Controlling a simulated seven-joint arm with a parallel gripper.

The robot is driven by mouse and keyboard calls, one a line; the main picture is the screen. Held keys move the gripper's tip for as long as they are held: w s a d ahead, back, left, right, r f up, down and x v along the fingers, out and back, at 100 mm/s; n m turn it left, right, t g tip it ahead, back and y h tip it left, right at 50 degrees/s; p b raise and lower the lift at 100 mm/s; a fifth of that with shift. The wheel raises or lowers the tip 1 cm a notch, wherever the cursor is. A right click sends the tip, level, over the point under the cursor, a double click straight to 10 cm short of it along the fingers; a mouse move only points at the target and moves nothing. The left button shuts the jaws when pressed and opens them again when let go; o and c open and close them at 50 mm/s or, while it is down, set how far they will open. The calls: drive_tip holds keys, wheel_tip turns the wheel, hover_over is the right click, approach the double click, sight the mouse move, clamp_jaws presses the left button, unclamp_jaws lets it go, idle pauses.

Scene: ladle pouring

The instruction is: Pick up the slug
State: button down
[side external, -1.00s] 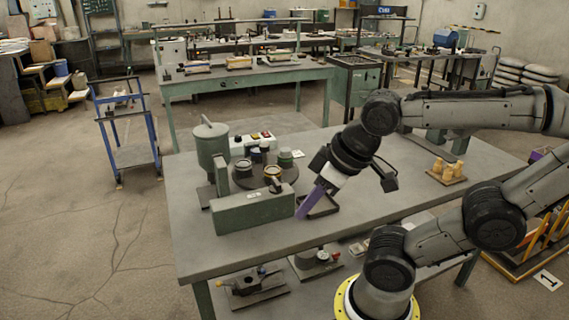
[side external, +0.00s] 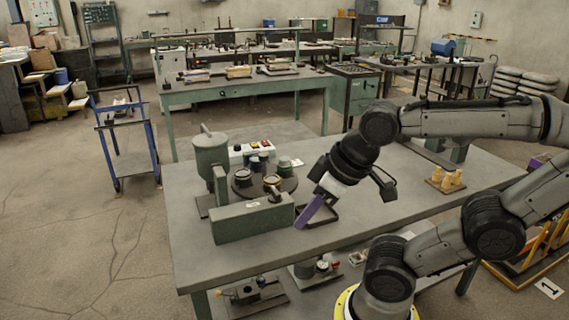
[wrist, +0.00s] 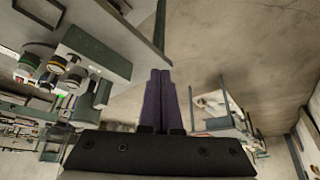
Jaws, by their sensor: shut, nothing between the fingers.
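My gripper (side external: 299,226) has purple fingers that are pressed together, shut and empty. It tilts down to the left above the table, in front of a small dark open tray (side external: 328,217) and just right of a long green block (side external: 250,219). In the wrist view the shut fingers (wrist: 160,76) point up the picture with nothing between them. I cannot make out which thing is the slug. Several small pots (side external: 272,182) stand on a dark round plate behind the green block; they also show in the wrist view (wrist: 55,63).
A green cylinder on a stand (side external: 211,158) rises at the table's left. A control box with coloured buttons (side external: 246,152) stands behind the pots. The table's front left (side external: 215,260) is clear.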

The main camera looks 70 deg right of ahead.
idle(0.4)
drive_tip(key=shift+c, duration=1.4)
unclamp_jaws()
